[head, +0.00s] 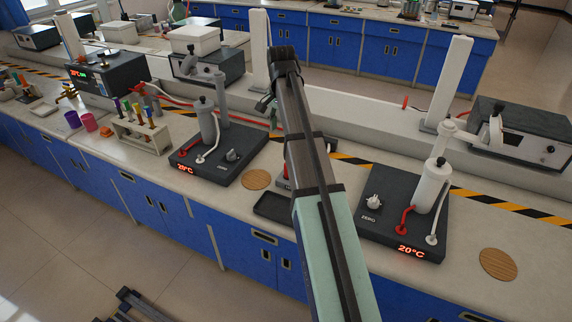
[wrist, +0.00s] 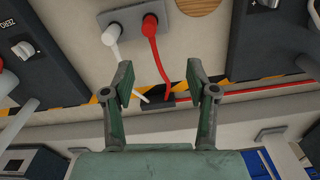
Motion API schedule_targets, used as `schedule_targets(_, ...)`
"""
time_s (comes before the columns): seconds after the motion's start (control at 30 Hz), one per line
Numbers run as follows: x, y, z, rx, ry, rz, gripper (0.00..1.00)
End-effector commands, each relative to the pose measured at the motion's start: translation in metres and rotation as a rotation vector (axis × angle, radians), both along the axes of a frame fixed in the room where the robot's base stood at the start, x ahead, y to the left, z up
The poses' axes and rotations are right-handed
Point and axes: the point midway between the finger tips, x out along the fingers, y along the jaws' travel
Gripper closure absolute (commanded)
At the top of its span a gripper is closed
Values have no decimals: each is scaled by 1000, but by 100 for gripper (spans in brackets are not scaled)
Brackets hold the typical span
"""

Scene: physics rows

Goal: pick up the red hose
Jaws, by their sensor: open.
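In the wrist view, a red hose (wrist: 158,52) runs from a red plug on a grey plate (wrist: 130,17) down to a small black block (wrist: 155,100). A white hose (wrist: 112,45) leaves the same plate to its left. My gripper (wrist: 159,72) is open, with one finger on each side of the red hose's lower part in the picture. Nothing is held, and I cannot tell the depth between fingers and hose. In the head view, my arm hides most of this spot. Another red hose (head: 405,219) shows on the right heater unit (head: 385,245).
A left heater unit (head: 215,160) stands left of my arm, with a tube rack (head: 140,135) beyond it. White posts (head: 259,50) rise behind the bench. A black tray (head: 272,207) and a cork disc (head: 257,180) lie near the front. A thin red line (wrist: 265,95) runs right.

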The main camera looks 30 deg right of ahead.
Motion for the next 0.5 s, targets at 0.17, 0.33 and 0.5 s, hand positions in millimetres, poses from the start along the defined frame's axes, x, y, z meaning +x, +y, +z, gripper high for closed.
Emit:
schedule_targets(0.17, -11, -15, 5, 10, 9, -69, 42)
schedule_targets(0.33, -13, -15, -19, 11, 11, -70, 42)
schedule_targets(0.5, -13, -15, -51, 11, 12, -69, 42)
